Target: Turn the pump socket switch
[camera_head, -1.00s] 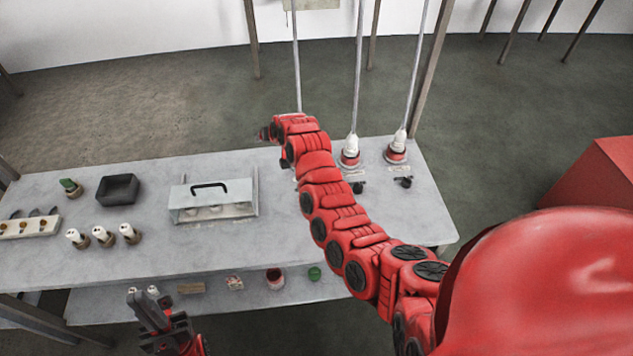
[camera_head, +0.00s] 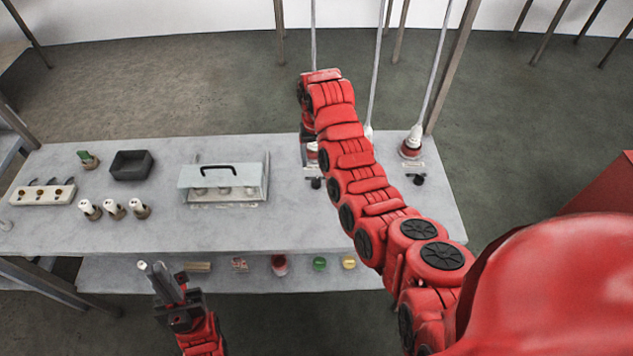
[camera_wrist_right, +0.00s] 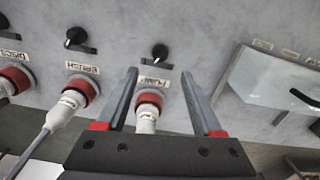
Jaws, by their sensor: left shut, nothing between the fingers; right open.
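The pump switch is a black knob (camera_wrist_right: 160,51) beyond my fingertips in the right wrist view, beside a label reading PUMP upside down. It also shows in the head view (camera_head: 315,183). The red and white pump socket with its plug (camera_wrist_right: 148,107) lies between my right gripper's fingers in the picture. My right gripper (camera_wrist_right: 160,76) is open and empty, its tips short of the knob in the picture. In the head view my right arm and wrist partly hide the gripper and socket. My left gripper (camera_head: 165,276) is shut and empty in front of the table.
The brush socket (camera_wrist_right: 78,93) and its knob (camera_wrist_right: 75,37) sit beside the pump one. A discs socket (camera_head: 411,146) is further right in the head view. A clear-lidded box (camera_head: 225,175), a black tray (camera_head: 131,165) and several white-topped pegs (camera_head: 115,210) stand left.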

